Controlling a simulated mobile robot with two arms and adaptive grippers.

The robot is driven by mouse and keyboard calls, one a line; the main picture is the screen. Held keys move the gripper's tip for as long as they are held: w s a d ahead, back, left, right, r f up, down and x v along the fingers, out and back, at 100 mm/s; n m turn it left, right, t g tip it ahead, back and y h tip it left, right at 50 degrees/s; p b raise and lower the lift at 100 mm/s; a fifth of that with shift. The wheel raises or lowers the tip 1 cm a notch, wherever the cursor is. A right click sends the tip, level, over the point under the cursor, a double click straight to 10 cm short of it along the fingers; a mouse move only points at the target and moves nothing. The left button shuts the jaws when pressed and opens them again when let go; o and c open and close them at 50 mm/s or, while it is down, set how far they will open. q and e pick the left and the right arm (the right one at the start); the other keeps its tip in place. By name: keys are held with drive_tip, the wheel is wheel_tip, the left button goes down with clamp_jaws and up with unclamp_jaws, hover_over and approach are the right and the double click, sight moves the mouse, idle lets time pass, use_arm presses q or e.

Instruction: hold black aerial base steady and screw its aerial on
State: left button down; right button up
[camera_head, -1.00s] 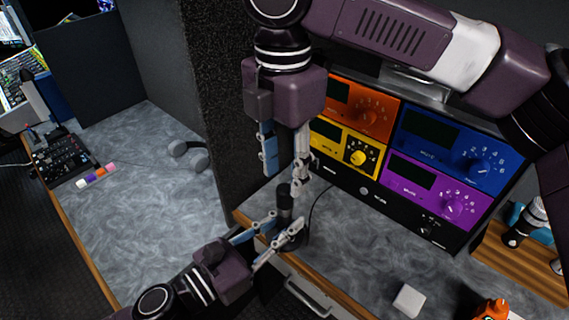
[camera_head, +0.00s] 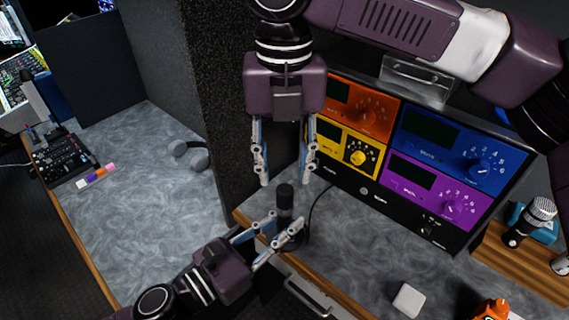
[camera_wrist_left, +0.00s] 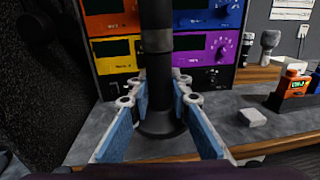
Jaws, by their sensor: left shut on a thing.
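The black aerial base (camera_wrist_left: 160,124) stands upright on the grey worktop, with a round flared foot and a black post above it. A wider collar (camera_wrist_left: 157,40) shows on the post in the left wrist view, and the post runs out of the top of that view. I cannot tell where base ends and aerial begins. My left gripper (camera_head: 287,224) is shut on the base, low on the post.
A rack of orange, yellow, blue and purple panels (camera_head: 430,135) stands close behind, right of my right gripper. A thin black cable runs beside the base. A white block (camera_head: 408,299) and an orange item (camera_head: 492,310) lie front right. A dark partition (camera_head: 215,110) rises at left.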

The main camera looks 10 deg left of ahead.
sight(284, 199)
wheel_tip(284, 199, down, 8)
drive_tip(key=shift+f, duration=0.1)
idle(0.4)
